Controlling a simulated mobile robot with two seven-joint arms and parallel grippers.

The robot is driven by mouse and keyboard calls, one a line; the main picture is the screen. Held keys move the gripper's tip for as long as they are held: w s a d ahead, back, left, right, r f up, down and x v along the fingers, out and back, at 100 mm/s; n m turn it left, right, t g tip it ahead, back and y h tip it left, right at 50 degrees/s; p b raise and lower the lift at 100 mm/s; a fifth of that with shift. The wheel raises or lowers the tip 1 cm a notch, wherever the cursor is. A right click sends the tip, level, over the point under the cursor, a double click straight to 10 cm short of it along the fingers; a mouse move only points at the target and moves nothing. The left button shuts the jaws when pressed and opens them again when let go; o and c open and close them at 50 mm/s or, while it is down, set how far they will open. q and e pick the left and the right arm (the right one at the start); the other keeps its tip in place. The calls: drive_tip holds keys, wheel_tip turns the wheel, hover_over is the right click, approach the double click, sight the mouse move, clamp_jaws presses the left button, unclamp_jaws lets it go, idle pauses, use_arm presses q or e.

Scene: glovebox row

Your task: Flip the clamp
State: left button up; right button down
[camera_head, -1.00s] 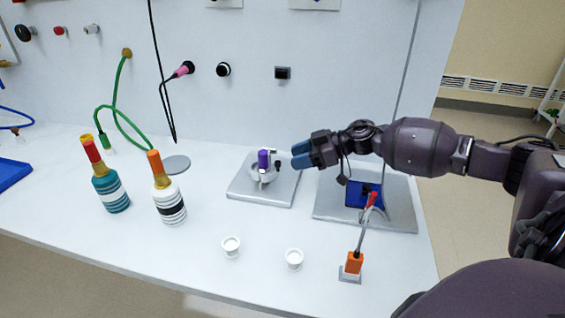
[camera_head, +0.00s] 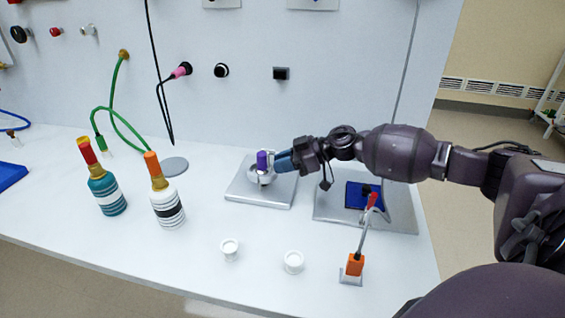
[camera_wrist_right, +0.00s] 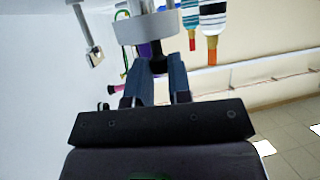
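A small fixture with a purple upright part (camera_head: 262,159) and a pale round body stands on a grey plate (camera_head: 246,198); I take it for the clamp. My right gripper (camera_head: 283,161) reaches it from the right, fingertips close beside the purple part. In the right wrist view, the two blue-grey fingers (camera_wrist_right: 160,72) are apart, on either side of a black knob (camera_wrist_right: 157,60) below a pale ring (camera_wrist_right: 146,28). I cannot see whether they touch the knob. The purple part is mostly hidden there. My left gripper is not in view.
Right of it, a grey plate (camera_head: 330,208) carries a blue block (camera_head: 357,196). Two striped bottles (camera_head: 168,207) stand left, near a green hose (camera_head: 113,95).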

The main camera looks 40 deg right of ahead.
drive_tip(key=shift+w+f+g, duration=0.15)
drive_tip(key=shift+g, duration=0.15)
drive_tip(key=shift+w+d+f+n+g+y+b, duration=0.15)
drive_tip(key=shift+w+n+g+y+b, duration=0.25)
drive_tip(key=shift+n+b, duration=0.35)
drive_tip(key=shift+w+n+g+y+b, duration=0.2)
drive_tip(key=shift+n+g+y+b, duration=0.1)
drive_tip(key=shift+n+g+b, duration=0.3)
drive_tip(key=shift+r+g, duration=0.2)
drive_tip(key=shift+g, duration=0.1)
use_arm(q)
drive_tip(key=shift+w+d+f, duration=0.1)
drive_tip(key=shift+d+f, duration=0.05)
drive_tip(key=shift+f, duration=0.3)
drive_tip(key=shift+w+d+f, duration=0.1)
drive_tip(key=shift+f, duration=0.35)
use_arm(e)
drive_tip(key=shift+r, duration=0.1)
drive_tip(key=c, duration=1.1)
unclamp_jaws()
drive_tip(key=shift+w, duration=0.1)
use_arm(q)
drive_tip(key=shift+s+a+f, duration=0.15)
use_arm(e)
drive_tip(key=shift+d, duration=0.1)
